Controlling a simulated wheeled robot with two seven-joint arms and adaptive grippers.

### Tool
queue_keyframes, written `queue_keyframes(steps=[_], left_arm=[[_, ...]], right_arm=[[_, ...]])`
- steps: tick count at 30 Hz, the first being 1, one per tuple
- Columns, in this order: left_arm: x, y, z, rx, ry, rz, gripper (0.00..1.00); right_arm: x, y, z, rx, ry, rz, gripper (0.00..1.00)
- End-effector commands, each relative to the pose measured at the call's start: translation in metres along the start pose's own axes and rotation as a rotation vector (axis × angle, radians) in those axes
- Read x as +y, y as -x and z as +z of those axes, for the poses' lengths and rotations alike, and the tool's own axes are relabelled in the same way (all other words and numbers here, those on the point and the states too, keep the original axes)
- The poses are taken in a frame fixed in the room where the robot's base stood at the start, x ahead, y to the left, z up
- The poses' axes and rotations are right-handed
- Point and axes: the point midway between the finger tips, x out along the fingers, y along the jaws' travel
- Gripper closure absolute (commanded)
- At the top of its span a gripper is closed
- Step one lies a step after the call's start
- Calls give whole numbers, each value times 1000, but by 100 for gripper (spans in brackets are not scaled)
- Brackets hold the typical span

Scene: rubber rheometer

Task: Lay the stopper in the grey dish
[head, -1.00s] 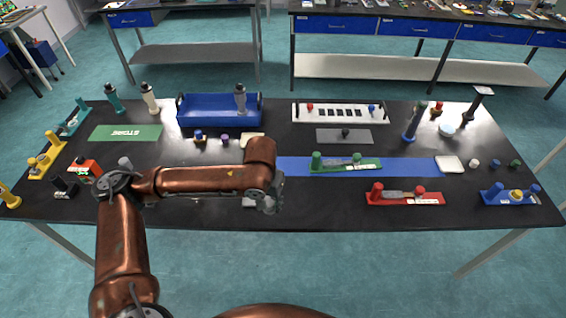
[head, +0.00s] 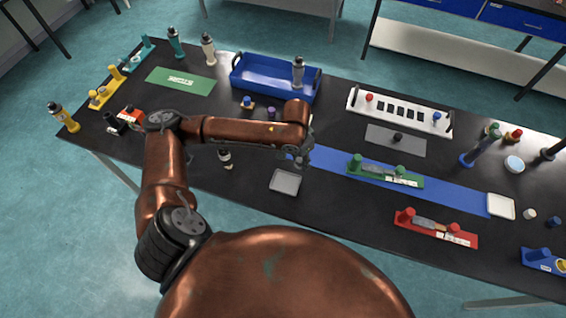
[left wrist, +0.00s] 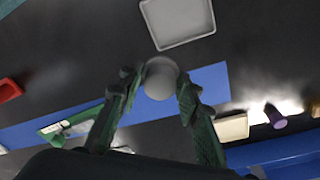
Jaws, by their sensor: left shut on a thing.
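The grey dish (head: 285,182) lies near the front edge of the black table and looks empty. It also shows at the top of the left wrist view (left wrist: 178,20). My left gripper (head: 304,157) is just behind and right of the dish in the head view, near the end of the blue strip. In the left wrist view its fingertips (left wrist: 160,84) are shut on a pale grey round stopper (left wrist: 160,78). The stopper is apart from the dish in that picture. In the head view the stopper is mostly hidden by the gripper. My right gripper is not in view.
A green holder (head: 385,172) stands on the blue strip (head: 450,194), with a red holder (head: 436,229) in front. A white dish (head: 501,206) is at the right. A small bottle (head: 225,158) stands left of the dish. A blue tray (head: 275,78) is behind my forearm.

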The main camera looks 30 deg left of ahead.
Motion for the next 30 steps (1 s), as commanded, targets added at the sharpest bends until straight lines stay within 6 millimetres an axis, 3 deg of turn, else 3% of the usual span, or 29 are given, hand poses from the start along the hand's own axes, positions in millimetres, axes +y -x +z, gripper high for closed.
queue_keyframes(steps=[1, 3, 11, 17, 30], left_arm=[[-2, 6, 11, -6, -54, 9, 85], [-5, 0, 23, -4, -137, 16, 85], [-12, -18, 56, -3, -331, 26, 85], [-13, -26, 61, -1, -362, 26, 85], [-14, -58, 65, -4, -359, 26, 85]], right_arm=[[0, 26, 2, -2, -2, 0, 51], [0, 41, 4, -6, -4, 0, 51], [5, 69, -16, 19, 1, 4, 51], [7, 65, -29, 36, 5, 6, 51], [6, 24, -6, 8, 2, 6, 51]])
